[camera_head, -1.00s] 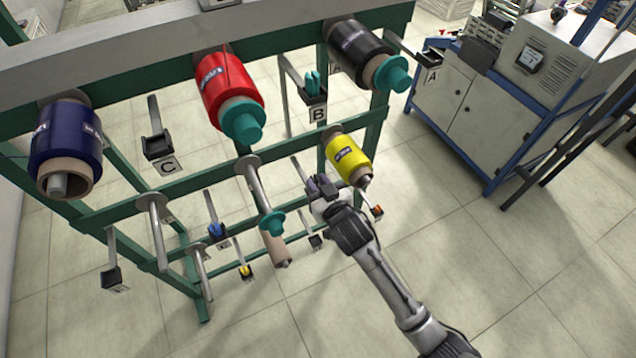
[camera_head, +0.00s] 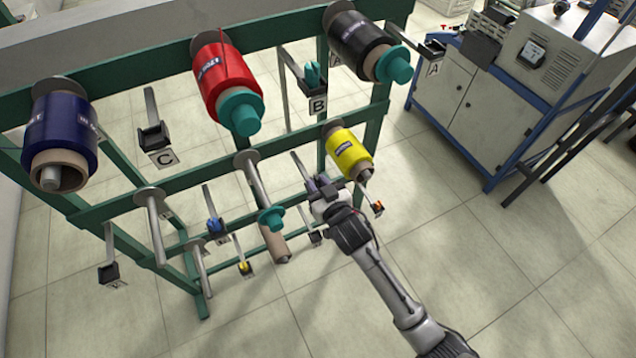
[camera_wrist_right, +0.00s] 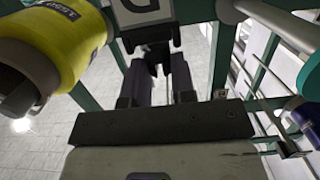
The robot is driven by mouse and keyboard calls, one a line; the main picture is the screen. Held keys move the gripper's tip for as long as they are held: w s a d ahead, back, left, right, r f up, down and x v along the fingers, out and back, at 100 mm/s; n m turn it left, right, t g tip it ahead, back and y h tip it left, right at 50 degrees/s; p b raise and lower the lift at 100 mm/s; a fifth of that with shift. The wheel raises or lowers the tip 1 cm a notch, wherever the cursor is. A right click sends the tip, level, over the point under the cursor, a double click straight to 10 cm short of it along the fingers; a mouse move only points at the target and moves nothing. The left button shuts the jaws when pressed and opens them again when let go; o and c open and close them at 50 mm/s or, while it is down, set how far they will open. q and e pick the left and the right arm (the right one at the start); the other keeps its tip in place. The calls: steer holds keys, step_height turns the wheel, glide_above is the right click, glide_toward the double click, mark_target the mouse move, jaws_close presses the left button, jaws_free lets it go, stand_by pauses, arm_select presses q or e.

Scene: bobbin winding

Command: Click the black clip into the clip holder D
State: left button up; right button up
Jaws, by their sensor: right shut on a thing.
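My right gripper (camera_head: 318,186) is at the rack, just left of and below the yellow bobbin in the head view. In the right wrist view its two dark fingers (camera_wrist_right: 170,82) are shut on the black clip, which is hard to tell from the dark parts around it. The fingertips are close against the black clip holder D (camera_wrist_right: 152,36), beside its white plate marked D (camera_wrist_right: 142,5). I cannot tell whether the clip is seated in the holder. In the head view the gripper hides holder D. My left gripper is not in view.
The yellow bobbin (camera_head: 347,152) is close beside the right gripper. Red (camera_head: 225,75), black (camera_head: 358,42) and blue (camera_head: 62,130) bobbins hang on the green rack. Holders B (camera_head: 313,96) and C (camera_head: 155,138) project from it. Open floor lies right of my arm.

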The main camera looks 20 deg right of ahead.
steer(key=o, duration=1)
steer(key=s+d+r+p, duration=0.1)
steer(key=s+r+p, duration=0.1)
steer(key=s, duration=1.1)
steer(key=shift+s+p, duration=0.3)
